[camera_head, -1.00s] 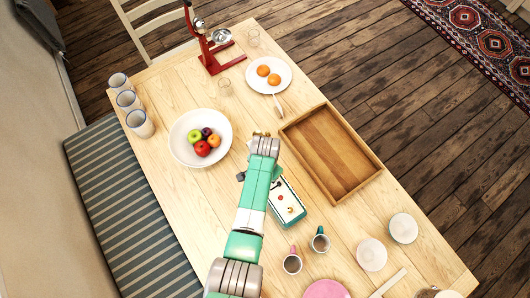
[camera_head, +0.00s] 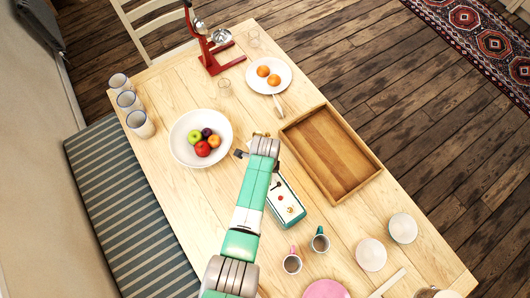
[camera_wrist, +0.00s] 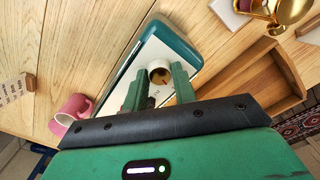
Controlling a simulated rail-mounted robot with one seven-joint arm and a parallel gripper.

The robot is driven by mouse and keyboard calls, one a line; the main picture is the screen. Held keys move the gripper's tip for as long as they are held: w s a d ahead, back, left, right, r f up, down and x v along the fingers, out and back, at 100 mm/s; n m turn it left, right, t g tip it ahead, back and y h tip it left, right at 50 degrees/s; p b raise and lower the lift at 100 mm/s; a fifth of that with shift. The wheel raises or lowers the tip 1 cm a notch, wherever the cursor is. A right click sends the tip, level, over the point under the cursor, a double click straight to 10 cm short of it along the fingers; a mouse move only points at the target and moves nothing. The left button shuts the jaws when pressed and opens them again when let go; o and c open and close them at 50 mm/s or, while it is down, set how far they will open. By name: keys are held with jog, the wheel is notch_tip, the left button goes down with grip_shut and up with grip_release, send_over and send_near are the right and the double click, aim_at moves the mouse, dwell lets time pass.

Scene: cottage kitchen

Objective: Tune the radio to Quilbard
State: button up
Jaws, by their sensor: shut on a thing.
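The radio (camera_head: 291,212) is a teal box with a pale top on the table, left of the wooden tray. In the head view my arm covers its far left part and hides my fingertips. In the wrist view the radio (camera_wrist: 185,46) lies under my gripper (camera_wrist: 159,77). My gripper is shut on what looks like this radio knob; the exact contact is unclear. No station name can be read.
The wooden tray (camera_head: 374,171) is close on the radio's right. A pink-handled mug (camera_head: 292,265) and a teal mug (camera_head: 320,243) stand at its near end. A fruit bowl (camera_head: 179,150) is to the left. A plate with oranges (camera_head: 283,84) lies beyond.

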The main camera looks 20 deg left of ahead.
jog(key=shift+o, duration=0.2)
jog(key=shift+m, duration=1.5)
jog(key=shift+c, duration=0.2)
jog(key=o, duration=1)
notch_tip(320, 180, up, 8)
jog(key=shift+f+p, duration=0.1)
jog(key=shift+p, duration=0.6)
